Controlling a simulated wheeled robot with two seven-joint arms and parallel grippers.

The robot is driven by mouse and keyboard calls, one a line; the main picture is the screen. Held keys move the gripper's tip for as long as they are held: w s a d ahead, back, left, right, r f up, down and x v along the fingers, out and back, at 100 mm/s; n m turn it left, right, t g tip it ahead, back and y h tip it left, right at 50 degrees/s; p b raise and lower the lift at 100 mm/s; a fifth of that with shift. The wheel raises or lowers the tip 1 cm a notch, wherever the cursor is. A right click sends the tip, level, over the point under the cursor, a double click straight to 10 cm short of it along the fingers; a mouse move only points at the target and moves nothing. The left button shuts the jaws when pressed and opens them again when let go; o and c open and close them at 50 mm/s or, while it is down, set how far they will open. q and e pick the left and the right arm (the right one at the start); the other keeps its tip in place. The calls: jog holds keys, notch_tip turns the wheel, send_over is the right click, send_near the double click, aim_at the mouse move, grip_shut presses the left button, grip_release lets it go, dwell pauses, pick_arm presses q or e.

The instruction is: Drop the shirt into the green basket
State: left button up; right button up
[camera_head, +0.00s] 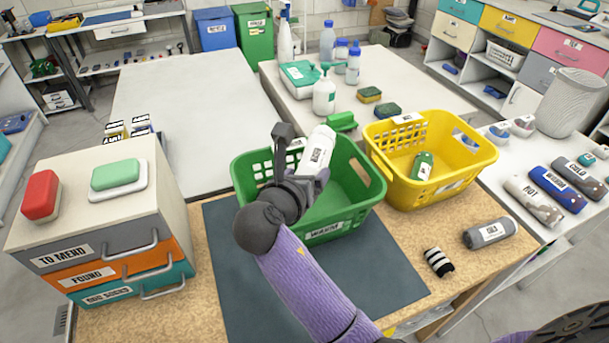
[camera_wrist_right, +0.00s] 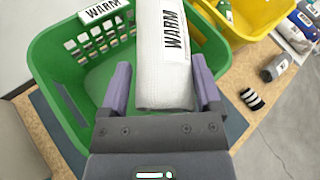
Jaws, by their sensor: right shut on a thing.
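The green basket (camera_head: 322,233) with a WARM label stands on the dark mat, and it fills much of the wrist view (camera_wrist_right: 72,125). The shirt is a white roll (camera_head: 318,148) marked WARM; it also shows in the wrist view (camera_wrist_right: 165,70). My right gripper (camera_head: 306,177) is shut on the shirt roll, with purple fingers on both sides of it. It holds the roll above the green basket's opening. The basket floor that shows is bare; part is hidden behind my arm and the roll. My left gripper is not in view.
A yellow basket (camera_head: 449,188) with a green item in it stands right of the green one. A grey roll (camera_head: 488,233) and a striped bundle (camera_head: 438,262) lie on the right. A drawer unit (camera_head: 110,245) stands left.

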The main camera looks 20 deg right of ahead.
aim_at(304, 157)
jog(key=w+p, duration=0.1)
jog(key=w+d+p, duration=0.1)
jog(key=w+r+m+g+p, duration=0.1)
jog(key=p, duration=0.1)
jog(key=shift+w+d+h, duration=0.25)
jog(key=shift+d+h, duration=0.05)
jog(key=shift+w+f+p, duration=0.15)
jog(key=shift+w+p, duration=0.1)
jog(key=shift+p, duration=0.1)
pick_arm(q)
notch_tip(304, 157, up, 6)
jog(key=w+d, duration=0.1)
pick_arm(e)
jog(key=shift+w+f, duration=0.1)
jog(key=shift+f, duration=0.2)
pick_arm(q)
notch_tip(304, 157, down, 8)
jog(key=b, duration=0.8)
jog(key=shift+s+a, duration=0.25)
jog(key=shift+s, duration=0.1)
pick_arm(e)
notch_tip(304, 157, down, 6)
